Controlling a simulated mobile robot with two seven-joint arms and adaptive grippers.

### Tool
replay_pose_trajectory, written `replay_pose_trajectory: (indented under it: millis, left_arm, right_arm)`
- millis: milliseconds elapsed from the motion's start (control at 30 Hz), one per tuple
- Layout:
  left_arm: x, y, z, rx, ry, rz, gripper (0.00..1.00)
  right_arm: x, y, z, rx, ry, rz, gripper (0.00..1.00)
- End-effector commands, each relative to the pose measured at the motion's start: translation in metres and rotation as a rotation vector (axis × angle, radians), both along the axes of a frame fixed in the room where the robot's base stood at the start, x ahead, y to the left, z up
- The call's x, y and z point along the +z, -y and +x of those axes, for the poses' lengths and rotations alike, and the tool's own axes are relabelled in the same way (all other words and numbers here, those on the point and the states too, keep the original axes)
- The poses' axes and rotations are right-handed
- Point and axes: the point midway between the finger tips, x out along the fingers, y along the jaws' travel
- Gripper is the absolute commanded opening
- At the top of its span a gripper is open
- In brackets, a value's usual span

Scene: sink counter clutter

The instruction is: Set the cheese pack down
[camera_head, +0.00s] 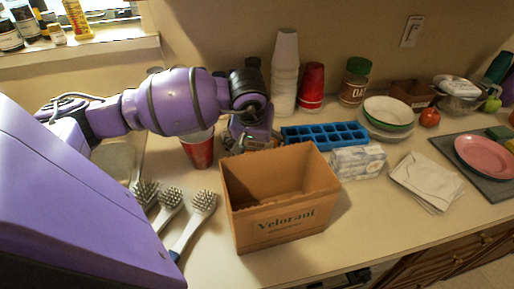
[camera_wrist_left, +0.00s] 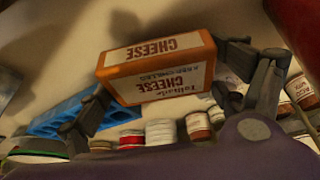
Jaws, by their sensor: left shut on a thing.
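The cheese pack (camera_wrist_left: 158,68), an orange and white block with CHEESE printed on it, shows in the left wrist view. My left gripper (camera_wrist_left: 165,98) is shut on it, one finger at each side. In the head view my left gripper (camera_head: 258,140) is low behind the cardboard box, near the blue ice tray. I cannot make out the pack there; the box and gripper hide that spot. Whether the pack touches the counter, I cannot tell. My right gripper is not in view.
The open cardboard box (camera_head: 277,228) stands in front of the gripper. The blue ice tray (camera_head: 325,134) and a wrapped pack (camera_head: 358,161) are to its right, a red cup (camera_head: 198,152) to its left. Stacked white cups (camera_head: 285,75) stand behind.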

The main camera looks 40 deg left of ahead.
Motion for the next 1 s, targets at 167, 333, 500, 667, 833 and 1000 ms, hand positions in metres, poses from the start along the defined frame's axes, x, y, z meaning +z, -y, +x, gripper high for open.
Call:
replay_pose_trajectory:
  millis: [167,333,500,667,833,1000]
  left_arm:
    - [-0.015,0.0,0.001,0.0,0.003,0.001,0.56]
    - [-0.015,0.0,0.001,-0.001,0.003,0.001,0.56]
    - [-0.021,0.0,0.0,-0.001,-0.001,0.001,0.91]
    - [-0.019,0.0,0.0,0.0,0.001,0.0,1.0]
    - [-0.019,0.0,0.0,0.0,0.001,0.0,1.0]
    - [-0.015,0.0,0.0,-0.001,0.003,-0.001,1.0]
  right_arm:
    - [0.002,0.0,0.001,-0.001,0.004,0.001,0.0]
    - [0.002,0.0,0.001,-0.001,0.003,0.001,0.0]
    - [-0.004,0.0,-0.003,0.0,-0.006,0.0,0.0]
    - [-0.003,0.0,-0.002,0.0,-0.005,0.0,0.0]
    - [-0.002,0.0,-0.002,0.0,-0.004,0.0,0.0]
    - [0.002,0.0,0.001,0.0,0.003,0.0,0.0]
